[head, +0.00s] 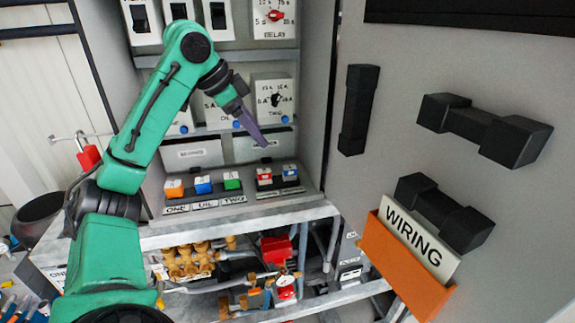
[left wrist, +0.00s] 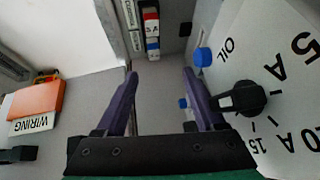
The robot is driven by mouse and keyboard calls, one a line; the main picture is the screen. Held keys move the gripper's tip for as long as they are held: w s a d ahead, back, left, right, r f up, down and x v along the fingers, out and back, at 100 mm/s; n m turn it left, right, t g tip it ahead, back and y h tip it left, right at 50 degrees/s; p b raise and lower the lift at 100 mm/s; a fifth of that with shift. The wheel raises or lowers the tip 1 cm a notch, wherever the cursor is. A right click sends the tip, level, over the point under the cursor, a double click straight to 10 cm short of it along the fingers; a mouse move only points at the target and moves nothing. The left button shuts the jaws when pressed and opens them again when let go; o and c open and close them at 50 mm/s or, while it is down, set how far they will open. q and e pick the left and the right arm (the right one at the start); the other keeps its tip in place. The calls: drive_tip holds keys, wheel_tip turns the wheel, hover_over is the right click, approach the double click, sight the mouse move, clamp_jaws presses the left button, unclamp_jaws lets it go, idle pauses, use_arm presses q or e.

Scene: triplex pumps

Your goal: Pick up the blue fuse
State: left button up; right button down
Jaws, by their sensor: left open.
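A blue fuse (head: 203,186) with a pale top stands in the fuse row on the cabinet's lower ledge, between an orange fuse (head: 174,189) and a green fuse (head: 232,182). In the left wrist view a small blue-and-white block (left wrist: 153,45) sits beyond the fingertips, beside a red-and-white one; I cannot tell whether it is the same fuse. My left gripper (head: 266,145) has purple fingers, spread and empty in the left wrist view (left wrist: 160,73). In the head view it is above and right of the blue fuse, apart from it. My right gripper is not in view.
A dial panel (left wrist: 275,85) with a black knob (left wrist: 243,97) is close beside my left gripper. Pipes and brass valves (head: 187,262) lie below the ledge. A WIRING holder (head: 402,270) is on the right door.

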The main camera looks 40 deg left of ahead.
use_arm(q)
drive_tip(key=b, duration=0.1)
approach(288, 168)
wheel_tip(288, 168, down, 2)
drive_tip(key=x, duration=0.5)
drive_tip(key=p+x, duration=0.1)
drive_tip(key=x, duration=0.1)
drive_tip(key=shift+w+d+r, duration=0.1)
drive_tip(key=shift+w, duration=0.4)
drive_tip(key=shift+w+f, duration=0.25)
drive_tip(key=shift+f, duration=0.1)
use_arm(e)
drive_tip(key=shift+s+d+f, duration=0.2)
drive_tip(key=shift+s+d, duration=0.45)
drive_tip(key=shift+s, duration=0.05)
use_arm(q)
drive_tip(key=shift+s, duration=0.1)
drive_tip(key=c, duration=1)
drive_tip(key=shift+r, duration=0.1)
clamp_jaws()
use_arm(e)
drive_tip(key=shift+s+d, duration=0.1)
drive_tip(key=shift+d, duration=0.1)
